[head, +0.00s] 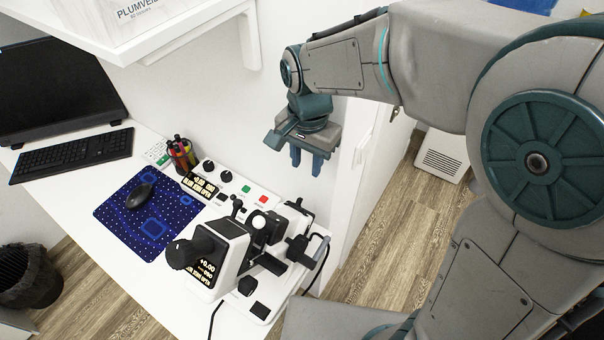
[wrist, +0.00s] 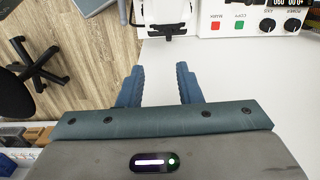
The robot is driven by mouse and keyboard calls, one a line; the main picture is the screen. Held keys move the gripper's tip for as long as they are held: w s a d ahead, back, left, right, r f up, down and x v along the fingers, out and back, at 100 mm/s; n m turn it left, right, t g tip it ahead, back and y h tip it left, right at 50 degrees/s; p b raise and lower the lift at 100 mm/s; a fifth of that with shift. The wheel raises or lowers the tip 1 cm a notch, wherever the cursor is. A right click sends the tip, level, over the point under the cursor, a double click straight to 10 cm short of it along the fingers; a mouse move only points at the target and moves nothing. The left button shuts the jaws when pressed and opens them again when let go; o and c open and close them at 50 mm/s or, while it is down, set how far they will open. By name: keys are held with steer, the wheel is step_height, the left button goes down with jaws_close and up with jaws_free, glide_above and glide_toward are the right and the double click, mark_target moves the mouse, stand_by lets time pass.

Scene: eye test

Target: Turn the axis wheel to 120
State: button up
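The axis wheel appears to be the black knob (head: 226,176) closer to the green button on the white control panel; it also shows in the wrist view (wrist: 268,24), where its tiny upside-down label seems to read AXIS. A similar black knob (head: 208,165) sits beside it. A small display (head: 200,185) on the panel seems to read +0.00 and 090, cut off in the wrist view. My gripper (head: 306,165) is open and empty in the air, right of the panel and apart from it. Its two fingers (wrist: 158,75) show spread in the wrist view.
A green button (head: 245,189) and a red button (head: 264,199) lie beside the knobs. The black and white instrument (head: 230,240) stands in front of the panel. A pen cup (head: 180,154) stands behind-left. A shelf (head: 150,30) overhangs the desk; a wall rises behind the panel.

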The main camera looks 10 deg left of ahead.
mark_target(298, 200)
steer(key=f, duration=0.4)
steer(key=a+f, duration=0.1)
steer(key=f, duration=0.8)
steer(key=shift+w+a+f, duration=0.3)
steer(key=shift+a+f, duration=0.1)
steer(key=shift+p, duration=0.35)
jaws_close()
